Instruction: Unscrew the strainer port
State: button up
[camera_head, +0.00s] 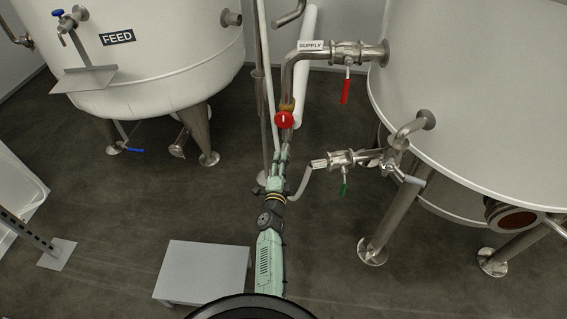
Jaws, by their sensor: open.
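A round red part (284,120) with a small white mark sits on a brass-coloured fitting (287,104) low on the vertical part of the supply pipe (291,75). No label names the strainer port; this red part on the fitting may be it. My gripper (284,152) reaches up the picture from my pale green arm. Its fingers are open, with the tips just below the red part in the picture. I cannot tell whether they touch it or how far apart in depth they are. Nothing shows between the fingers.
A red-handled valve (346,88) is on the supply line, and a green-handled valve (344,187) is to the right of my arm. The feed tank (160,70) stands left, another large tank (470,110) right. A grey platform (205,270) is at lower left.

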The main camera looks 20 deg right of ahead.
jog(key=m+b, duration=0.2)
jog(key=m, duration=0.9)
jog(key=shift+b, duration=0.3)
jog(key=shift+c, duration=0.2)
jog(key=shift+r, duration=0.1)
grip_shut()
jog(key=n+p, duration=0.1)
jog(key=n, duration=0.4)
jog(key=shift+p, duration=0.3)
